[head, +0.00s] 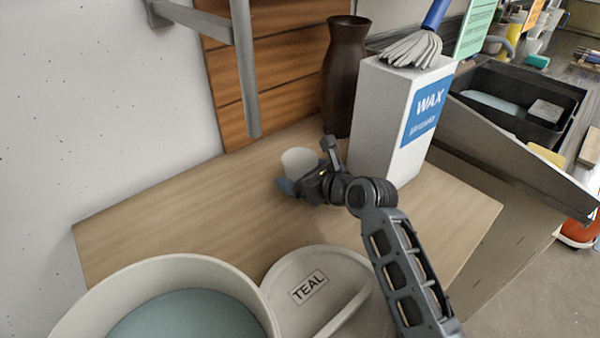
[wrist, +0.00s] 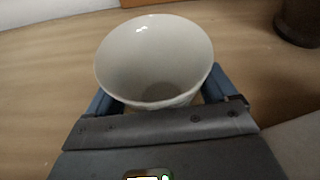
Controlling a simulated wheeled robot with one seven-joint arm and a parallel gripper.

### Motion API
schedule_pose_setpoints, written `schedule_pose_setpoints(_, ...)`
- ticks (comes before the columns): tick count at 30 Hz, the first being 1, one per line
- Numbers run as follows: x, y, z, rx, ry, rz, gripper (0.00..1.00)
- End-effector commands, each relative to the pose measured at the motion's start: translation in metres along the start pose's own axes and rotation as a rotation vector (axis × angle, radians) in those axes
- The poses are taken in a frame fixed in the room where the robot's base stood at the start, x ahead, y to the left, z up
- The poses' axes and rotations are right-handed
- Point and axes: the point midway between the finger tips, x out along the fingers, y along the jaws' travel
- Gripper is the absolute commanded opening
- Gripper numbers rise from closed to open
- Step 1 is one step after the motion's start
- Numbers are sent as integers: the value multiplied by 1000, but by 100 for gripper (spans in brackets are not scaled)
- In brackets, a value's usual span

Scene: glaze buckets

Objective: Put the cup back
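A white cup (head: 299,161) is upright over the wooden tabletop (head: 175,215). I cannot tell whether its base touches the wood. In the wrist view the cup (wrist: 155,60) faces me with its mouth and looks empty. My gripper (head: 308,172) is at the cup, reaching from the right. Its two blue fingers (wrist: 163,95) flank the cup, one on each side. The fingertips are hidden behind the cup wall, so I cannot tell whether they press on it.
A brown vase (head: 345,75) and a white WAX box (head: 385,120) stand behind and right of the cup. A bucket with blue-green glaze (head: 190,318) and a TEAL lid (head: 290,265) are at the front. A grey metal post (head: 245,70) is at the back. The tabletop left of the cup is clear.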

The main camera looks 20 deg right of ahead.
Motion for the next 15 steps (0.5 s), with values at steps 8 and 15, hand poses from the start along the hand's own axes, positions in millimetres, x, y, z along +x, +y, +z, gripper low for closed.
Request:
schedule_pose_setpoints(8, 0, 0, 0, 0, 0, 0, 100)
schedule_pose_setpoints(15, -9, 0, 2, 0, 0, -1, 100)
